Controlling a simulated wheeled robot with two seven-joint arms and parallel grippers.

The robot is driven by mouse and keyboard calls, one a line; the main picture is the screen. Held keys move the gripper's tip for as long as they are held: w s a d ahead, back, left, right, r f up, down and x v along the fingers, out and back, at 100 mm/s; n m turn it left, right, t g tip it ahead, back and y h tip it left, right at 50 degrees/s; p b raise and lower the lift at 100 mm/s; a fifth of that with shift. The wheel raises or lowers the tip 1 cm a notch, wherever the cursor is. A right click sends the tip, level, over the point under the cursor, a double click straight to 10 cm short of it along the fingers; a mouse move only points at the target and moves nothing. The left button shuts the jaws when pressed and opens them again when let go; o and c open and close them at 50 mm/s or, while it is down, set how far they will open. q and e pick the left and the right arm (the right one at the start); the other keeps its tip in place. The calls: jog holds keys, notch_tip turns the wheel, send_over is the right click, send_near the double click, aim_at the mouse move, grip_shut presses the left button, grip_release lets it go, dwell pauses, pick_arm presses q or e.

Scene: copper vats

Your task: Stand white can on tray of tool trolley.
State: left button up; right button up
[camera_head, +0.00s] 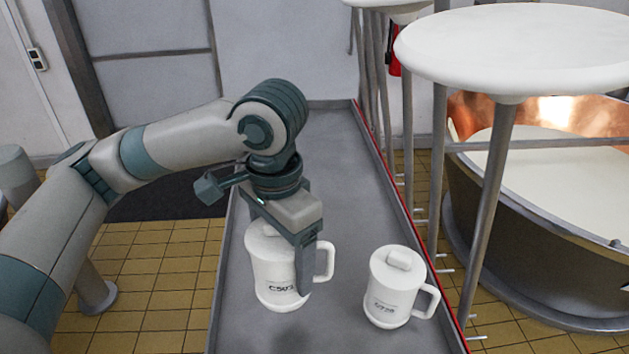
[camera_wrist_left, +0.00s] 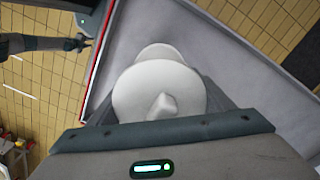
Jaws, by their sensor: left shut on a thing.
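A white lidded can (camera_head: 272,270) with a side handle and dark lettering is upright in my left gripper (camera_head: 290,245). The gripper comes from above and is shut on it. The can also shows in the left wrist view (camera_wrist_left: 130,92), its lid facing the camera. I cannot tell whether its base touches the grey tray (camera_head: 330,180) below. A second white lidded can (camera_head: 388,290), with similar lettering and a handle, stands on the tray to the right, apart from the held one. The tray has a raised rim and a red outer side.
Round white tables (camera_head: 520,48) on metal legs stand beyond the tray's right edge. A copper vat (camera_head: 560,240) with pale contents stands behind them. The tray's far half is bare. Yellow floor tiles (camera_head: 150,275) and a dark mat (camera_head: 165,197) lie to the left.

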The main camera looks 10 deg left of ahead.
pick_arm(q)
jog(key=shift+w, duration=0.15)
jog(key=shift+s, duration=0.3)
notch_tip(320, 180, down, 5)
jog(key=shift+w+f+p, duration=0.1)
jog(key=shift+p, duration=0.5)
jog(key=shift+f, duration=0.45)
jog(key=shift+f+p, duration=0.35)
jog(key=shift+f, duration=1.55)
jog(key=o, duration=1.1)
jog(key=shift+f, duration=0.1)
jog(key=shift+o, duration=0.2)
